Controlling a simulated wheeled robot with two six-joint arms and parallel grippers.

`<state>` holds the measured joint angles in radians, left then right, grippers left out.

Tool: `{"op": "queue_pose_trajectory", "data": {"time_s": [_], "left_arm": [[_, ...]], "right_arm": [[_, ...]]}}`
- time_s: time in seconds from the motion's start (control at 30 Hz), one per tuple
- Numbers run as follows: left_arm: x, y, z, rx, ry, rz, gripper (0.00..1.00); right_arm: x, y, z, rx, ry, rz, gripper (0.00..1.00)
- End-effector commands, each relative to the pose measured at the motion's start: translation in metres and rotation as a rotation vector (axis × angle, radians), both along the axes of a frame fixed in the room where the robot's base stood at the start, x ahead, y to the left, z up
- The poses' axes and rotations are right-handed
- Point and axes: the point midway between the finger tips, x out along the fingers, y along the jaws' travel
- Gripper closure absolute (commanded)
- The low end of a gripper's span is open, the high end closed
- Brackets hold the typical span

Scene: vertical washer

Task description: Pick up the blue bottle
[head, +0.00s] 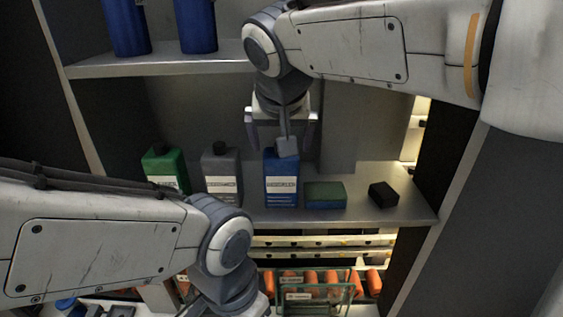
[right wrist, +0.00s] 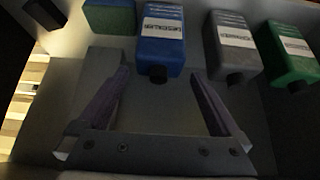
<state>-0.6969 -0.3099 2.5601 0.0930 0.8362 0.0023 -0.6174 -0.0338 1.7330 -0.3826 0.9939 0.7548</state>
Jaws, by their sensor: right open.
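The blue bottle (head: 281,182) stands upright on the middle shelf with a white label on its front. In the right wrist view the blue bottle (right wrist: 161,38) appears with its dark cap pointing down the picture. My right gripper (head: 284,146) is open just above and in front of the bottle's top, and part of it hides the cap in the head view. In the right wrist view the open right gripper (right wrist: 159,76) has one finger on each side of the cap, with nothing gripped. My left arm reaches in at the lower left; its gripper's fingers are not visible.
Left of the blue bottle stand a grey bottle (head: 221,173) and a green bottle (head: 164,168). Right of it lie a green-and-blue sponge (head: 325,195) and a black block (head: 383,194). Blue cylinders (head: 197,26) stand on the upper shelf. Orange items (head: 310,280) sit below.

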Motion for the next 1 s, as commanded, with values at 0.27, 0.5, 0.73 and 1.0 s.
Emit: {"op": "queue_pose_trajectory", "data": {"time_s": [0.27,0.5,0.73,1.0], "left_arm": [[0.0,0.0,0.012,0.0,0.0,-0.002,0.5],[0.0,0.0,0.011,0.0,0.0,-0.002,0.5],[0.0,0.0,0.011,0.0,0.0,-0.002,0.5],[0.0,0.0,0.012,0.0,0.0,-0.002,0.5]], "right_arm": [[0.026,-0.001,-0.022,-0.002,0.003,-0.001,0.0],[0.027,0.0,-0.025,0.0,0.001,0.0,0.0],[0.027,0.0,-0.025,0.0,0.001,0.0,0.77],[0.027,0.0,-0.023,0.002,-0.003,0.001,1.0]]}}
